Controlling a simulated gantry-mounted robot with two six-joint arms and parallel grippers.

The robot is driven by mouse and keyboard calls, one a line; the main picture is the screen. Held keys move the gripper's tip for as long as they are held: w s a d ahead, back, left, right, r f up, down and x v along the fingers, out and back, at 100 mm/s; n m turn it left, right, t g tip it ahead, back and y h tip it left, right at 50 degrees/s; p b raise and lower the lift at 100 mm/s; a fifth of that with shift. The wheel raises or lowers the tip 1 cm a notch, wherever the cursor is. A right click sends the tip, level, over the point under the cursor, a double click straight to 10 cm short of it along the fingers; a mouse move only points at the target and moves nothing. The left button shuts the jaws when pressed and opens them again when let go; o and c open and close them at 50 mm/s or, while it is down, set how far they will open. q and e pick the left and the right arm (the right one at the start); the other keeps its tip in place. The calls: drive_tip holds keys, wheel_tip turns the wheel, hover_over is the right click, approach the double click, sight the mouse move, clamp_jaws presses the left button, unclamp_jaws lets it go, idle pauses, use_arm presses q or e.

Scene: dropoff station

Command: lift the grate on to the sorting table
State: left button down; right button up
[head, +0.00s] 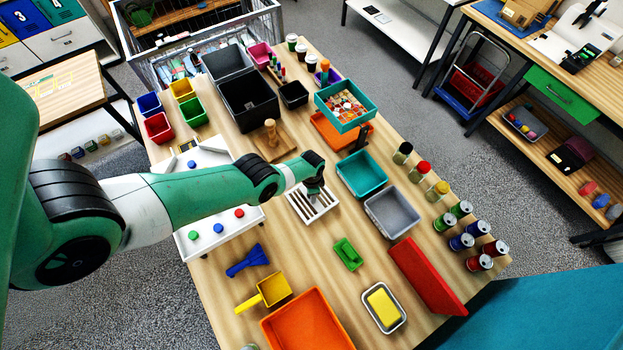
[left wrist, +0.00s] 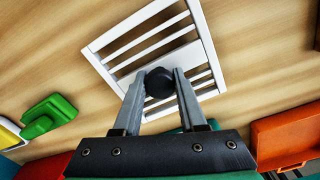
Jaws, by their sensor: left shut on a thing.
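The white slatted grate (head: 324,207) is in the middle of the wooden table, right of a white walled board (head: 211,222) with several coloured knobs, which may be the sorting table. In the left wrist view the grate (left wrist: 204,35) shows its slats and a black round knob (left wrist: 159,83). My left gripper (head: 314,190) is directly over the grate, and in the left wrist view its fingers (left wrist: 160,78) are shut on the knob from both sides. I cannot tell whether the grate rests on the wood or hangs just above it. My right gripper is not in view.
A teal bin (head: 362,174) and a grey bin (head: 392,211) stand close right of the grate. A green block (head: 347,254) and a blue scoop (head: 247,261) lie nearer. A wooden board with a peg (head: 271,134) is behind. Some bare wood lies just in front of the grate.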

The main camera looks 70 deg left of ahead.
use_arm(q)
drive_tip(key=shift+f+b, duration=0.6)
drive_tip(key=shift+f, duration=0.15)
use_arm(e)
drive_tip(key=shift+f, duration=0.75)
